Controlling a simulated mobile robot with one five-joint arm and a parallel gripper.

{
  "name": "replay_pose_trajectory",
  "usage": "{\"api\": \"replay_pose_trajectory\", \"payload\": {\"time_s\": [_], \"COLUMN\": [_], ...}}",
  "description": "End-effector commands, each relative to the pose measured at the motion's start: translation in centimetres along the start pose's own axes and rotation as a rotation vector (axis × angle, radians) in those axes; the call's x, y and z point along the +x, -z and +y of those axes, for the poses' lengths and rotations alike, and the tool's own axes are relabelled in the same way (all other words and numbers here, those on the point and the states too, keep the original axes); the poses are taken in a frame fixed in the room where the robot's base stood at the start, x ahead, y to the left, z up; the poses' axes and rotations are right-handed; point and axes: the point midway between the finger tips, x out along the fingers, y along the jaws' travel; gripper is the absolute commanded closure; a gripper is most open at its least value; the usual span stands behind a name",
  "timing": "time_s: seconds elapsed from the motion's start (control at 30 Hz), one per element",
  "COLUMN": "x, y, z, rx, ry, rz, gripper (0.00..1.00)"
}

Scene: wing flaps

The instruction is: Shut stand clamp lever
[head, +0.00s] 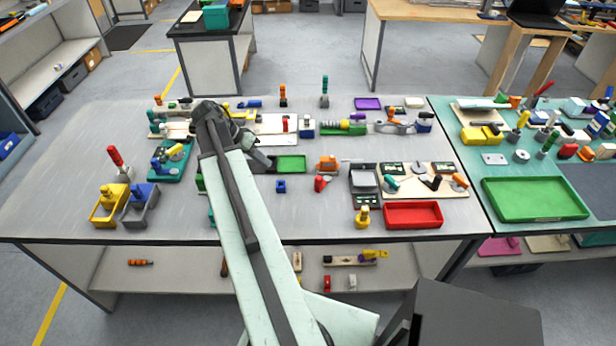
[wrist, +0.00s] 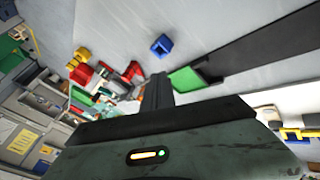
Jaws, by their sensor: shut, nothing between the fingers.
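I cannot tell for certain which item is the stand clamp lever. Another fixture, with a teal base (head: 180,172), stands at the left. My gripper (head: 266,163) is over the middle of the table, just left of a green tray (head: 291,163). It is shut and empty; its dark fingers (wrist: 158,91) show in the wrist view beside the green tray (wrist: 187,80). My arm hides part of the table behind it.
A blue cup (head: 281,186) and an orange block (head: 327,163) are near the gripper. A red tray (head: 413,215) lies at the front right, and yellow (head: 108,208) and grey (head: 141,211) bins stand at the left. The front middle of the table is mostly clear.

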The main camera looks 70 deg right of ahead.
Motion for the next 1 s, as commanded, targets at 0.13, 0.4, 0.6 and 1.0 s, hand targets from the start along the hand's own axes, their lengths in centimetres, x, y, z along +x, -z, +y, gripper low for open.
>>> {"api": "replay_pose_trajectory", "payload": {"time_s": [0.13, 0.4, 0.6, 1.0], "x": [2.1, 3.9, 8.4, 13.4], "y": [3.0, 3.0, 2.7, 2.7], "z": [2.8, 3.0, 3.0, 6.3], "rx": [0.126, 0.138, 0.137, 0.136], "ry": [-0.060, -0.064, -0.063, -0.062], "rz": [0.003, 0.002, 0.002, 0.002], "gripper": [1.00, 1.00, 1.00, 1.00]}}
